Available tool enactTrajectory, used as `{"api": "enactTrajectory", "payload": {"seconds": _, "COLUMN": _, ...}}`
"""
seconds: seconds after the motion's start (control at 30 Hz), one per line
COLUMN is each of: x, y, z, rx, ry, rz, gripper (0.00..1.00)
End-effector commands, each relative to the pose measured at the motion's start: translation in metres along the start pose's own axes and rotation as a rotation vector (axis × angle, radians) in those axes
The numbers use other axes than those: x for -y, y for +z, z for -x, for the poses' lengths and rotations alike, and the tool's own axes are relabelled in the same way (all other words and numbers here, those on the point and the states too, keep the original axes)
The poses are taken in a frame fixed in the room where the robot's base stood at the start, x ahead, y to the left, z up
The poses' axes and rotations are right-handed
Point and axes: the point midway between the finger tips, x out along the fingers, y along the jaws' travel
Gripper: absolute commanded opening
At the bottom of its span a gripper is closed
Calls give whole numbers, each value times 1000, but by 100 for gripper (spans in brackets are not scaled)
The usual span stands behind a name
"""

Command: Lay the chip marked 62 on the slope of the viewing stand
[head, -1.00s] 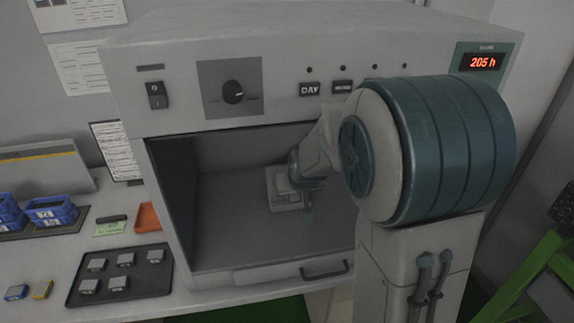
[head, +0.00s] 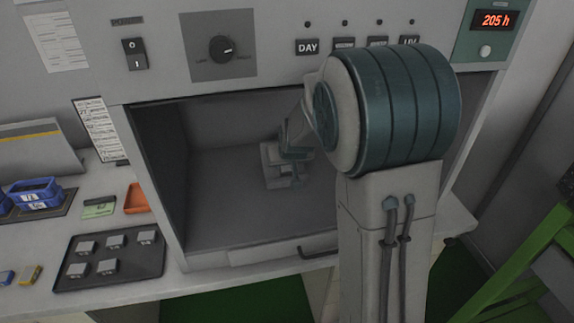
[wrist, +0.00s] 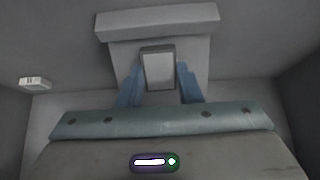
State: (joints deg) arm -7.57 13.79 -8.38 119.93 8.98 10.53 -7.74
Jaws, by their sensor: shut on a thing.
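My gripper (wrist: 158,75) is shut on a small grey chip (wrist: 158,68), with one blue finger on each side of it. No number can be read on the chip. The pale grey viewing stand (wrist: 200,50) is right behind the chip in the wrist view, with a thick bar across its far end. In the head view the stand (head: 269,156) is on the floor of the open chamber, and my wrist partly hides it. The chip lies over the stand's face; I cannot tell whether they touch.
The chamber walls (head: 160,150) enclose my arm on the sides and back. A small white block (wrist: 35,83) is at the left in the wrist view. Outside, a dark tray (head: 75,284) holds several chips, near an orange tray (head: 137,199) and blue bins (head: 35,193).

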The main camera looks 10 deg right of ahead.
Motion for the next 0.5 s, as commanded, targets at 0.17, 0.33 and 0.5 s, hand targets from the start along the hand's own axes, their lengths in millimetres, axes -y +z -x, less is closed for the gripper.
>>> {"api": "enactTrajectory", "payload": {"seconds": 0.17, "x": 0, "y": -1, "z": -6, "rx": 0, "ry": 0, "rz": 0, "gripper": 10}}
{"api": "enactTrajectory", "payload": {"seconds": 0.33, "x": 1, "y": -1, "z": -6, "rx": 0, "ry": -1, "rz": 0, "gripper": 10}}
{"api": "enactTrajectory", "payload": {"seconds": 0.5, "x": 1, "y": -1, "z": -6, "rx": 0, "ry": -1, "rz": 0, "gripper": 46}}
